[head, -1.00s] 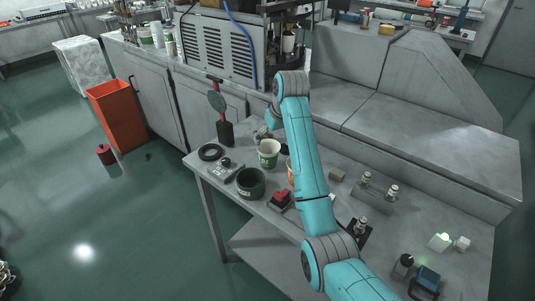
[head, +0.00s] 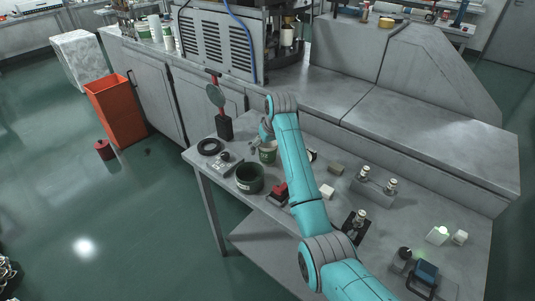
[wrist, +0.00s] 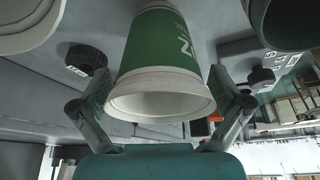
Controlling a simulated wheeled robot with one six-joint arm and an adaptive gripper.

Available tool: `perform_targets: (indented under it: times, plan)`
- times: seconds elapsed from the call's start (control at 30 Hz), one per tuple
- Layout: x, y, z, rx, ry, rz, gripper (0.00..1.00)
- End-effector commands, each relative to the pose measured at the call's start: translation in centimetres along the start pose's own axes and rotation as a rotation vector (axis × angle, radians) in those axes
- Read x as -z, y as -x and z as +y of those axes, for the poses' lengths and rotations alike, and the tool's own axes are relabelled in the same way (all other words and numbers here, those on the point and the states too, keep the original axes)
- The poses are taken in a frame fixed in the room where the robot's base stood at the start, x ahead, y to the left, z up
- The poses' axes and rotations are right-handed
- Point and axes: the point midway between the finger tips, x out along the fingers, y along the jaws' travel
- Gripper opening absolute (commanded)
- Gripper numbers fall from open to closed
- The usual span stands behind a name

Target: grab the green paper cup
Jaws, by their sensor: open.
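The green paper cup (head: 268,154) with a white rim stands on the grey workbench, partly covered by my gripper and arm. In the wrist view the green cup (wrist: 160,48) fills the middle, its white rim towards my palm. My gripper (wrist: 174,72) is open, with one dark finger pad on each side of the cup. I cannot tell whether either pad touches it. In the head view my gripper (head: 264,137) is small and right at the cup.
A dark green container (head: 250,180) stands just in front of the cup. In the wrist view, a white-rimmed cup (wrist: 28,28) is close at the upper left.

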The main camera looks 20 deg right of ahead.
Motion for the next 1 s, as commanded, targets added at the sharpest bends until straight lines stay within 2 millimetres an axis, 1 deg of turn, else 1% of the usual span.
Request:
perform_targets:
  times: [0.07,0.1,0.17,0.2,0.27,0.57,0.67,0.77,0.87,1.0]
  plan:
    - [0.0,0.0,0.0,0.000,0.000,0.000,1.00]
    - [0.0,0.0,0.0,0.000,0.000,0.000,0.95]
    - [0.0,0.0,0.0,0.000,0.000,0.000,0.80]
    - [0.0,0.0,0.0,0.000,0.000,0.000,0.70]
    - [0.0,0.1,0.0,0.000,0.000,0.000,0.55]
    - [0.0,0.1,0.0,0.000,0.000,0.000,0.55]
    - [0.1,0.3,0.0,0.000,0.000,0.001,0.55]
    - [0.6,1.3,0.0,0.000,0.000,0.003,0.55]
    - [1.2,2.8,0.0,0.000,0.000,0.003,0.55]
    - [2.3,5.4,0.0,-0.001,0.000,0.004,0.55]
